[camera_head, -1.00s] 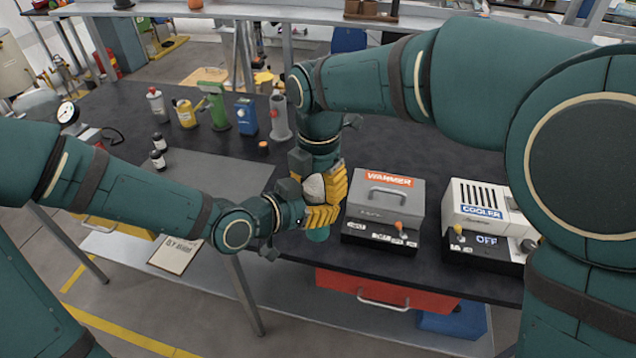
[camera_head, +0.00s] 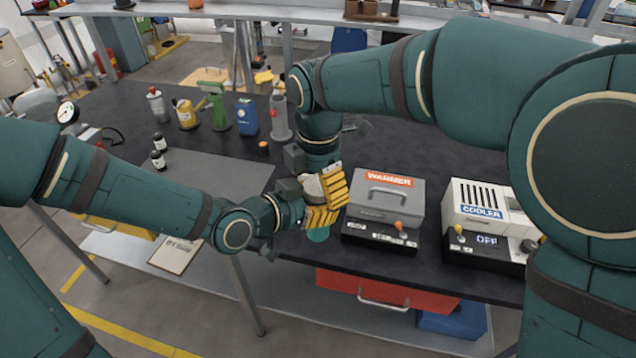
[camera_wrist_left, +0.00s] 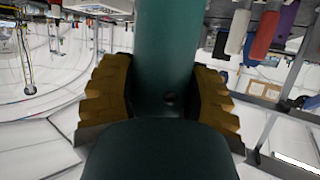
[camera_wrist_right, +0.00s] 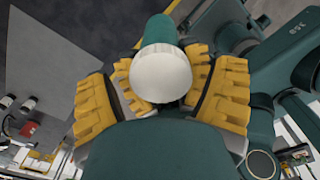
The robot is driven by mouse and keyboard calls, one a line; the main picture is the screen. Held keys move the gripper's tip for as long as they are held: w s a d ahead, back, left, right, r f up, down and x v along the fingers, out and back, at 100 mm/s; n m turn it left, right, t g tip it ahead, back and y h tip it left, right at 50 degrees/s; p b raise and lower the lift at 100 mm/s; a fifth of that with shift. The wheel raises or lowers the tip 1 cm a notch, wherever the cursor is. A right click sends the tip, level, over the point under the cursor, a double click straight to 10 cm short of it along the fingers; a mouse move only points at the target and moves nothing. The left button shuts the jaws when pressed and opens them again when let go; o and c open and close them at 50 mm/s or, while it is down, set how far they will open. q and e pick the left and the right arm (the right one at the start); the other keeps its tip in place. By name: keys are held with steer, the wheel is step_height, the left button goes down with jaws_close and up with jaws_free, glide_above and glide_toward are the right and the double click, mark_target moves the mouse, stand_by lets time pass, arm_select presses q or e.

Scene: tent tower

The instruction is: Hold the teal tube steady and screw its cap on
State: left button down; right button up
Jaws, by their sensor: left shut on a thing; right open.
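The teal tube (camera_wrist_left: 168,45) is held between the yellow fingers of my left gripper (camera_wrist_left: 160,98). In the head view the tube's rounded lower end (camera_head: 318,236) shows below the fingers. A white cap (camera_wrist_right: 160,76) sits at the tube's upper end; how far it is screwed on cannot be told. My right gripper (camera_wrist_right: 160,105) is open, its fingers on either side of the cap with a gap visible. In the head view the fingers of both grippers overlap and hide most of the tube and cap.
A grey warmer (camera_head: 387,200) and a white cooler (camera_head: 483,215) stand on the dark bench to the right. Bottles and coloured holders, including a blue one (camera_head: 246,117), stand at the back. A grey mat (camera_head: 205,172) covers the bench at left.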

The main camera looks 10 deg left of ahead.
steer(key=shift+r, duration=2.25)
steer(key=shift+r, duration=0.1)
steer(key=shift+r+n, duration=1.6)
steer(key=shift+r, duration=0.05)
steer(key=shift+f, duration=4.05)
